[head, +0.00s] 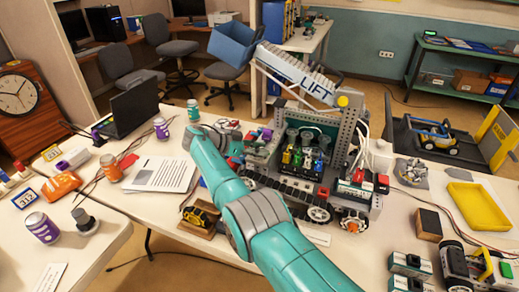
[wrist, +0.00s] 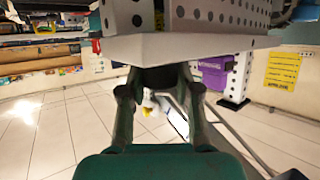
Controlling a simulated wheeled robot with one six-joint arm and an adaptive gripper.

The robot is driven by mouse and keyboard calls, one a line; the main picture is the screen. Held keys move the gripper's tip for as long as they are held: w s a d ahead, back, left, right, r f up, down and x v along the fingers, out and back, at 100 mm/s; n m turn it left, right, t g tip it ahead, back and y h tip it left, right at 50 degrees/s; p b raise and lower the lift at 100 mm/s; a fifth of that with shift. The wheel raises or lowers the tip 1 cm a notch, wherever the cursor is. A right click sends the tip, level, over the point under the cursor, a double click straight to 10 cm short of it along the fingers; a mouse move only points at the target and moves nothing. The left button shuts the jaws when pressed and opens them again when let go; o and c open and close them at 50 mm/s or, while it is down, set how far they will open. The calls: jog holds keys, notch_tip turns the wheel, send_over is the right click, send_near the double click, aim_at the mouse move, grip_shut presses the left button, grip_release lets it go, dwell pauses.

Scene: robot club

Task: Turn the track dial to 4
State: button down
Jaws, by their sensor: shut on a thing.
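My gripper (wrist: 160,92) shows in the wrist view with a finger on each side of a dark round knob (wrist: 158,77), and is shut on it. The knob, which appears to be the track dial, sits against a grey plate (wrist: 190,45). Its numbers and pointer do not show, so its setting cannot be read. In the head view my teal arm reaches to the left side of the tracked robot (head: 300,150) on the table. The gripper's fingertips and the dial are hidden there.
The tracked robot carries a raised "LIFT" arm (head: 318,88) with a blue bucket (head: 233,45). A yellow tray (head: 474,206) and small modules stand to the right.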

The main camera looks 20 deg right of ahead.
jog(key=shift+s+f, duration=0.1)
jog(key=shift+f, duration=0.1)
jog(key=c, duration=0.8)
grip_release()
jog(key=shift+d, duration=0.1)
jog(key=shift+r, duration=0.15)
notch_tip(320, 180, up, 10)
jog(key=shift+f, duration=0.1)
